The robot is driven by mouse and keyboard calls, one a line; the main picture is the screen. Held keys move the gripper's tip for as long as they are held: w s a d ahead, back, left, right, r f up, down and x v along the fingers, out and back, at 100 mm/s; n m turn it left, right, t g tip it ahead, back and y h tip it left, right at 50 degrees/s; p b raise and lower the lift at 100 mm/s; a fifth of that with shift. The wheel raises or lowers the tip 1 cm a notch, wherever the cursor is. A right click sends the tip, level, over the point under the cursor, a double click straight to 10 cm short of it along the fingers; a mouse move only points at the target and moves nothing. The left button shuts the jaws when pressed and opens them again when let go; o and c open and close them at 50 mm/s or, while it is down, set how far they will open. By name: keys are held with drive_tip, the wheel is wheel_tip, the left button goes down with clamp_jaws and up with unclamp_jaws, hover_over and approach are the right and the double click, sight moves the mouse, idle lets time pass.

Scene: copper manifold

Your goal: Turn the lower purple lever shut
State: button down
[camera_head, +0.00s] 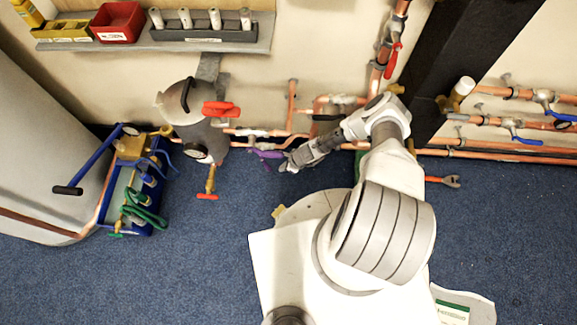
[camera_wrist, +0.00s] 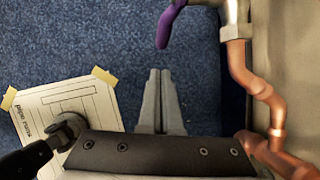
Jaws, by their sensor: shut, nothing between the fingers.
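A purple lever (camera_head: 264,153) sits on the low copper pipework against the wall in the head view, just left of my gripper (camera_head: 286,165). In the wrist view a purple lever (camera_wrist: 168,27) hangs in at the top edge, curved, with its tip pointing down. Its upper end is cut off by the frame. My gripper (camera_wrist: 160,73) is shut and empty, its fingertips below the lever tip in that picture and apart from it. Whether a second purple lever is present I cannot tell.
Copper pipe (camera_wrist: 255,85) runs along the wall close by at right in the wrist view. A taped paper sheet (camera_wrist: 112,98) lies on the blue floor. A grey tank (camera_head: 190,125) stands left of the lever, and a black column (camera_head: 450,50) rises to the right.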

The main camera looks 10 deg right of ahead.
sight(270, 169)
drive_tip(key=shift+w+a+f+b, duration=0.25)
drive_tip(key=shift+w+a, duration=0.25)
drive_tip(key=shift+a, duration=0.3)
drive_tip(key=shift+w+a+f+b, duration=0.15)
drive_tip(key=shift+w+a+f, duration=0.3)
drive_tip(key=shift+a, duration=0.35)
drive_tip(key=shift+r, duration=0.1)
drive_tip(key=shift+b+x, duration=0.75)
drive_tip(key=shift+b, duration=0.2)
drive_tip(key=shift+a+f+b, duration=0.25)
drive_tip(key=shift+f+b, duration=0.05)
drive_tip(key=shift+b, duration=0.1)
drive_tip(key=shift+a, duration=0.2)
drive_tip(key=shift+r, duration=0.1)
drive_tip(key=shift+d, duration=0.2)
